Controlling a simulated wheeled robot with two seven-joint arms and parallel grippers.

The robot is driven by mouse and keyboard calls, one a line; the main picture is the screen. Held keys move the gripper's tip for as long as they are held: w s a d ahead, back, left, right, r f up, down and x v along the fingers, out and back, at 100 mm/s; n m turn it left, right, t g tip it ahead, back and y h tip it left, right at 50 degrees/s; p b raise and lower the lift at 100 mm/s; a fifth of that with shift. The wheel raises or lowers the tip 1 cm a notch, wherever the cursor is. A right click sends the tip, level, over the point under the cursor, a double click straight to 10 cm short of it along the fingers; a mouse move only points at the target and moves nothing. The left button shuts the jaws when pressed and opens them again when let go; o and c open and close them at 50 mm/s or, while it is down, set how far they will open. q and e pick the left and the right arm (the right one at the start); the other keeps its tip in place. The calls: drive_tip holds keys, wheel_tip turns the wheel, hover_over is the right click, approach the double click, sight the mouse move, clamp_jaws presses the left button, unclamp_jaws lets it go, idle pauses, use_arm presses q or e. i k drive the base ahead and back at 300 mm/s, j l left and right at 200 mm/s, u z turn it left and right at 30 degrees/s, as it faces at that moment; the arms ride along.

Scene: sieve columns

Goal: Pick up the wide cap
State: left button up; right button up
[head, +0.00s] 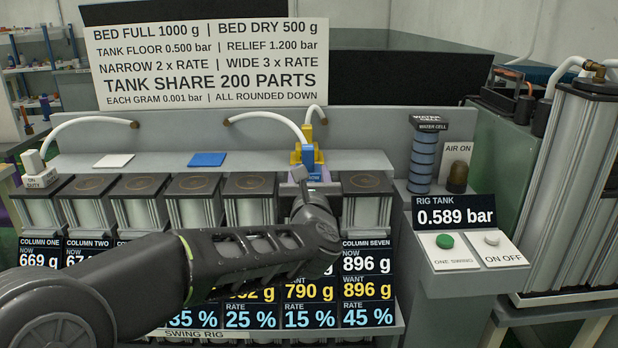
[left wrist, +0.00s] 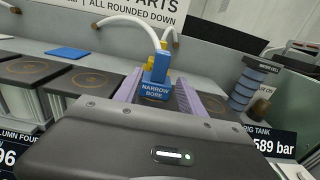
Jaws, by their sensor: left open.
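No cap marked as wide can be read in either view. A blue block (head: 308,156) with yellow parts stands over the columns, and a white hose runs to it. In the left wrist view this blue block (left wrist: 156,88) reads "NARROW BORE". My left gripper (left wrist: 160,95) is open, with its two purple-grey fingers on either side of the block; whether they touch it I cannot tell. In the head view my left arm hides most of the gripper (head: 310,182). A white cap-like piece (head: 38,172) marked "ON DUTY" sits on column one. My right gripper is not in view.
A white pad (head: 114,161) and a blue pad (head: 207,160) lie on the grey shelf behind the columns. A blue stacked water cell (head: 423,158) and an amber lamp (head: 457,177) stand right. The rig tank display (head: 455,214) reads 0.589 bar. White hoses arch above the shelf.

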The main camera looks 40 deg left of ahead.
sight(307, 129)
drive_tip(key=u, duration=1.25)
